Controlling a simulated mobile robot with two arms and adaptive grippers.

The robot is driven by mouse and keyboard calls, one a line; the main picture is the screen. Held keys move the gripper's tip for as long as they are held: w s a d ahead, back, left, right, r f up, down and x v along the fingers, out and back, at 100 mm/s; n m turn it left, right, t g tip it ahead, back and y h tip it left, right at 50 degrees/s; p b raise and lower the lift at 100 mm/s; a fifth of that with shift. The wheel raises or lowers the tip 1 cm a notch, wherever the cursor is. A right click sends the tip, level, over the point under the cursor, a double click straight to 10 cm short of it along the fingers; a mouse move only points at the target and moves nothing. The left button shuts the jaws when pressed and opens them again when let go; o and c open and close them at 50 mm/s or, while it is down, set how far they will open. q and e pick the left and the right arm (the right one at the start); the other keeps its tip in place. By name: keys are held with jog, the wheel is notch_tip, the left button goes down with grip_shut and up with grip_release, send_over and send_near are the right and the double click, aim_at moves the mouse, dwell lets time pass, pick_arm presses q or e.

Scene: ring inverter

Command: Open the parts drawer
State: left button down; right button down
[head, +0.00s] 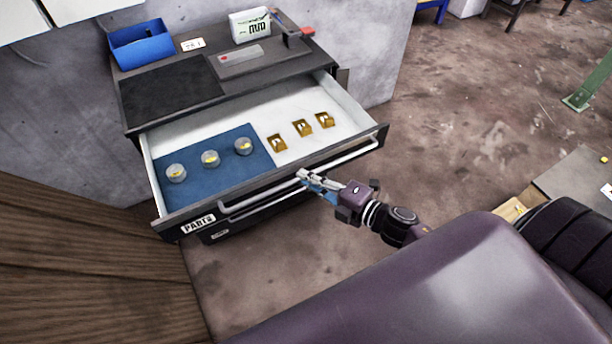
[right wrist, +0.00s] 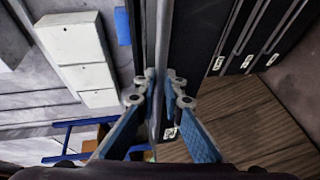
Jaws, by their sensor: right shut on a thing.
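The parts drawer (head: 197,224), labelled PARTS, is pulled well out of the dark cabinet (head: 128,100). Its inside shows a blue mat (head: 215,185) on the left with 3 round clear-lidded pieces, and a white floor on the right with 3 small gold parts (head: 302,128). A long light bar handle (head: 345,159) runs along its front. My right gripper (head: 304,177) is at the middle of this front, shut on the handle. In the right wrist view the fingers (right wrist: 160,90) close on the thin handle bar from both sides. My left gripper is not in view.
A blue bin (head: 141,46), a white box (head: 250,25), a small label and a red-tipped tool (head: 300,34) stand on the cabinet top. A second drawer lies below. A wooden surface (head: 80,275) is at the lower left. The floor (head: 480,110) to the right is mostly open.

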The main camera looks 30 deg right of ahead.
jog(key=c, duration=2)
grip_release()
jog(key=shift+c, duration=0.2)
jog(key=shift+w, duration=0.1)
jog(key=v, duration=1.2)
